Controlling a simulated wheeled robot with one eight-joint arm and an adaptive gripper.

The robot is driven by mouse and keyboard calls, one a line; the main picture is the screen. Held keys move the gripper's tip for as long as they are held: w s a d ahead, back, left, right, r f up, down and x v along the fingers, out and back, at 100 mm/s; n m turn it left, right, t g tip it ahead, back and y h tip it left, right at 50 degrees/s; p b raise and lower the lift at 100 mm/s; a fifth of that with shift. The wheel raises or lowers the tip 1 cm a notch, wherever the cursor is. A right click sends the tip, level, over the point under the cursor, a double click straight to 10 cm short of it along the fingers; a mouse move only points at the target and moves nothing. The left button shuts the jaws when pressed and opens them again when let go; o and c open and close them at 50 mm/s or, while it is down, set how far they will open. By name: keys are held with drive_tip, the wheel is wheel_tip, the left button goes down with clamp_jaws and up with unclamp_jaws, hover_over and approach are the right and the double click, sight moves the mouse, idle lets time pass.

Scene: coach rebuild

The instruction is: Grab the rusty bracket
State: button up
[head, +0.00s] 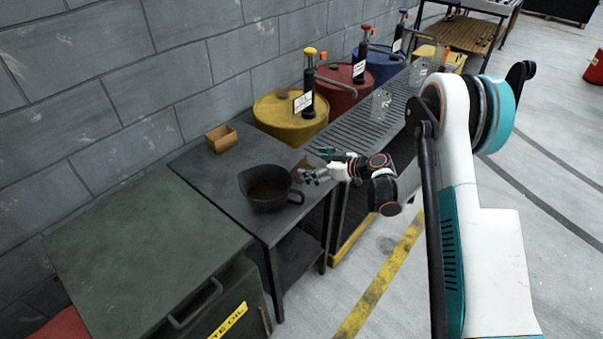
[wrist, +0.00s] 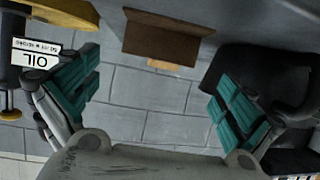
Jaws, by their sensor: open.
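The rusty bracket (wrist: 168,36) is a dark brown angled piece, seen in the upper middle of the wrist view, ahead of and between my spread fingers. In the head view a small brown part of the bracket (head: 300,168) shows on the dark metal table, between the black pot and my fingers, which partly hide it. My gripper (head: 315,165) is over the table's right edge. In the wrist view my gripper (wrist: 155,80) is open with teal finger pads wide apart and nothing between them.
A black pot (head: 262,204) stands close beside the bracket on the table (head: 215,180). A small tan box (head: 221,138) sits at the back by the wall. A yellow drum (head: 275,120) stands behind. A green cabinet (head: 140,255) is at front left.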

sight(299, 165)
drive_tip(key=shift+w+a+f, duration=0.3)
drive_tip(key=shift+a, duration=0.2)
drive_tip(key=b+x, duration=0.1)
drive_tip(key=x, duration=0.1)
drive_tip(key=b+x, duration=0.1)
drive_tip(key=x, duration=0.1)
drive_tip(key=shift+f+b, duration=0.35)
drive_tip(key=shift+f, duration=0.15)
drive_tip(key=shift+w+a+f, duration=0.1)
drive_tip(key=shift+w+a, duration=0.2)
drive_tip(key=shift+a, duration=0.1)
drive_tip(key=shift+c, duration=0.6)
drive_tip(key=c, duration=1)
